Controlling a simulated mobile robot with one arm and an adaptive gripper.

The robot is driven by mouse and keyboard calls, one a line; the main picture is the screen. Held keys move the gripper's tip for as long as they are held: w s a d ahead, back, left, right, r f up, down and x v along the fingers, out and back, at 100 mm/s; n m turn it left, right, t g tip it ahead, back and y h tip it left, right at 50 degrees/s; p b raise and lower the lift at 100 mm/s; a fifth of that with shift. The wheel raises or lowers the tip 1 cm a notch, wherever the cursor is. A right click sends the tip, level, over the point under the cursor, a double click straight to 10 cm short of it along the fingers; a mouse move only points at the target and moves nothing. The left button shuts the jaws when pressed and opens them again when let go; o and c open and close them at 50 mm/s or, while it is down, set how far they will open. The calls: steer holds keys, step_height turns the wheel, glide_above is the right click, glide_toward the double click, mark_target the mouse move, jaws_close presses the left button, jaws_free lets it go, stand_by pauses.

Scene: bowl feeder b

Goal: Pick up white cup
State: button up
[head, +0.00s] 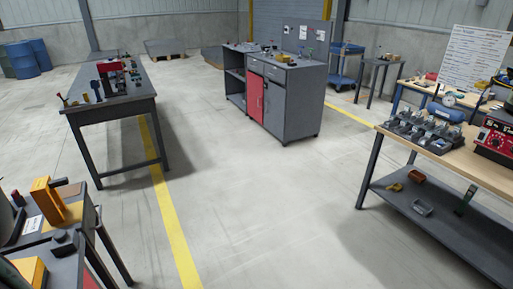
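I cannot make out a white cup in the head view. Several small items stand on the benches and cabinet, too small to tell apart at this distance. My gripper is not in view, so its opening and anything in it are hidden.
A dark-topped table (112,106) stands at left, a grey cabinet (297,105) with a red door further back. A wood-topped bench (465,163) with a lower shelf is at right. A bench with a yellow-orange block (47,201) fills the lower left. The concrete floor (265,210) between is clear.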

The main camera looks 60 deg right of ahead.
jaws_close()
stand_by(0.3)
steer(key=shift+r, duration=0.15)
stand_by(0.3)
